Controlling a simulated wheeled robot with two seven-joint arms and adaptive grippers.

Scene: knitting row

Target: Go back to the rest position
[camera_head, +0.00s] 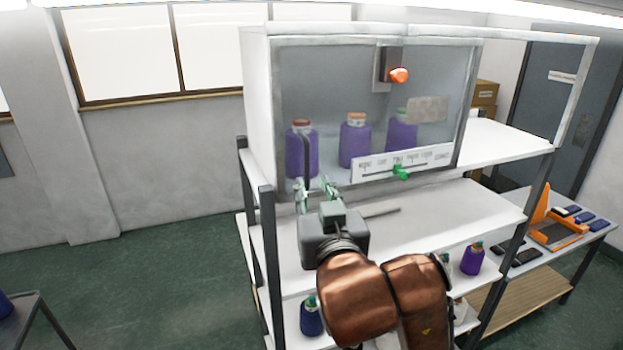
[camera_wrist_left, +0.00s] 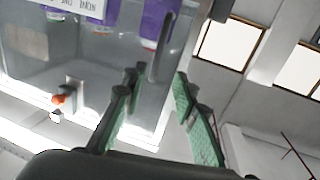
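My left gripper (camera_head: 316,190) is in front of the lower left part of a glass-fronted cabinet (camera_head: 256,100). Its green-padded fingers stand apart, with nothing seen between them. The left wrist view also shows the fingers (camera_wrist_left: 158,76) spread. A dark upright handle (camera_head: 306,160) on the cabinet front is just above the fingers; it also shows beyond their tips in the left wrist view (camera_wrist_left: 166,46). I cannot tell whether the fingers touch it. My right gripper is in neither view.
Purple yarn cones (camera_head: 354,143) stand behind the glass, near an orange knob (camera_head: 399,75) and a scale with a green pointer (camera_head: 401,172). The shelf (camera_head: 450,215) below is mostly bare. More cones (camera_head: 472,259) stand lower. A side table holds an orange device (camera_head: 556,235).

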